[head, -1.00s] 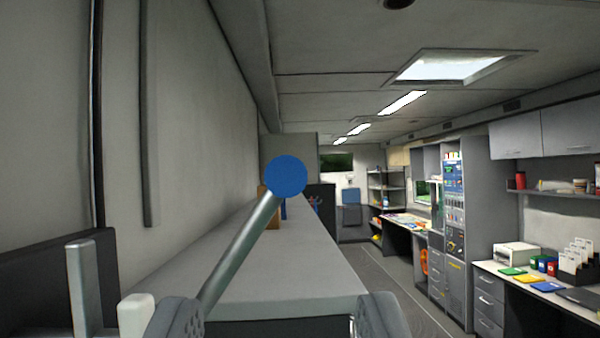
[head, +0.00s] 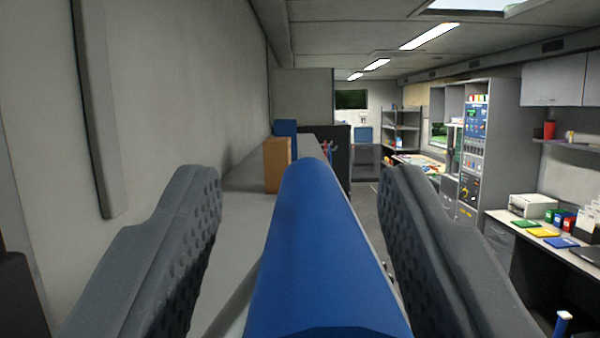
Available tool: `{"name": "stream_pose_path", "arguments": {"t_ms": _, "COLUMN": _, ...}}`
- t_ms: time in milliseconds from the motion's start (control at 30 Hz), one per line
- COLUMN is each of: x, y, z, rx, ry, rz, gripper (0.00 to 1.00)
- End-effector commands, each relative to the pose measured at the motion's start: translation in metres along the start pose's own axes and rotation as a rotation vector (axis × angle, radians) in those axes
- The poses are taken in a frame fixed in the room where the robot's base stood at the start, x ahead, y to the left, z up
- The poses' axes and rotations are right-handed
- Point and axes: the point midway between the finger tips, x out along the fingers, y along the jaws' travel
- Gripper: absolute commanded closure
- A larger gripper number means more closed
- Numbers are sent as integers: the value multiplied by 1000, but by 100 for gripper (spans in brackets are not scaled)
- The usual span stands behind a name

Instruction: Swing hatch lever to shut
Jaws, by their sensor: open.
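The lever's thick blue grip (head: 320,245) fills the lower middle of the head view, running from near the bottom edge away from me. My gripper (head: 302,185) is open, with one dark ridged finger on each side of the grip. A clear gap shows between the left finger and the grip. The right finger is closer to it, and I cannot tell whether they touch lower down. The lever's metal rod is mostly hidden behind the grip and left finger. I cannot make out the hatch itself.
A long grey counter (head: 240,215) runs ahead along the left wall, carrying a brown block (head: 277,165) and a blue block (head: 285,129). The aisle (head: 366,207) is open right of it. A desk with a white printer (head: 531,205) and an equipment rack (head: 475,150) line the right side.

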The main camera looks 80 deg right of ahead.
Motion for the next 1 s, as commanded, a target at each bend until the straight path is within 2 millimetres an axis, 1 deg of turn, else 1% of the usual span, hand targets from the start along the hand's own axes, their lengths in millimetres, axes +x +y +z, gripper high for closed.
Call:
{"name": "stream_pose_path", "arguments": {"t_ms": 233, "x": 1, "y": 0, "z": 0, "rx": 0, "ry": 0, "rz": 0, "gripper": 56}}
{"name": "stream_pose_path", "arguments": {"t_ms": 267, "x": 1, "y": 0, "z": 0, "rx": 0, "ry": 0, "rz": 0, "gripper": 64}}
{"name": "stream_pose_path", "arguments": {"t_ms": 300, "x": 1, "y": 0, "z": 0, "rx": 0, "ry": 0, "rz": 0, "gripper": 75}}
{"name": "stream_pose_path", "arguments": {"t_ms": 400, "x": 1, "y": 0, "z": 0, "rx": 0, "ry": 0, "rz": 0, "gripper": 100}}
{"name": "stream_pose_path", "arguments": {"t_ms": 567, "x": 1, "y": 0, "z": 0, "rx": -2, "ry": 0, "rz": -1, "gripper": 100}}
{"name": "stream_pose_path", "arguments": {"t_ms": 767, "x": 4, "y": -6, "z": -3, "rx": -29, "ry": -1, "rz": -10, "gripper": 100}}
{"name": "stream_pose_path", "arguments": {"t_ms": 867, "x": 6, "y": -11, "z": -7, "rx": -57, "ry": -1, "rz": -22, "gripper": 100}}
{"name": "stream_pose_path", "arguments": {"t_ms": 1000, "x": 9, "y": -23, "z": -14, "rx": -117, "ry": -1, "rz": -45, "gripper": 100}}
